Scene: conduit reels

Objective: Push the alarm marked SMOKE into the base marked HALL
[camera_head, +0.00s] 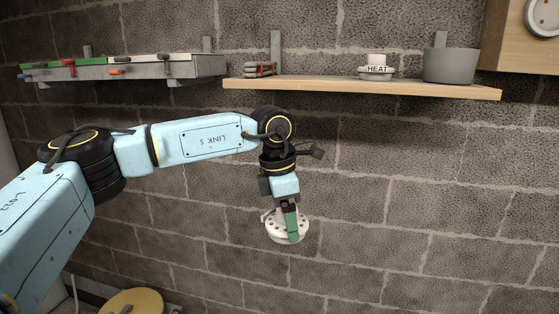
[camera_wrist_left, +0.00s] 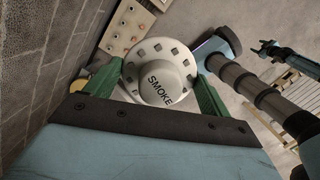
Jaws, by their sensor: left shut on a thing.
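The white round alarm (camera_head: 274,232) has dark slots around its rim. Its dome reads SMOKE in the left wrist view (camera_wrist_left: 158,88). My left gripper (camera_head: 291,230) points down in front of the wall, its green fingers shut on the alarm's sides, and holds it in the air. In the left wrist view the fingers (camera_wrist_left: 155,88) sit on either side of it. No base marked HALL can be read; a round white fitting (camera_head: 545,17) on a wooden board is cut off at the top right. What looks like my right gripper (camera_wrist_left: 268,48) is small in the left wrist view.
A wooden shelf (camera_head: 330,86) holds a white HEAT alarm (camera_head: 376,69), a grey pot (camera_head: 451,65) and a small dark stack (camera_head: 259,70). A grey rack (camera_head: 195,68) with coloured items hangs left. A yellow disc (camera_head: 135,302) is low left. The wall right of my gripper is clear.

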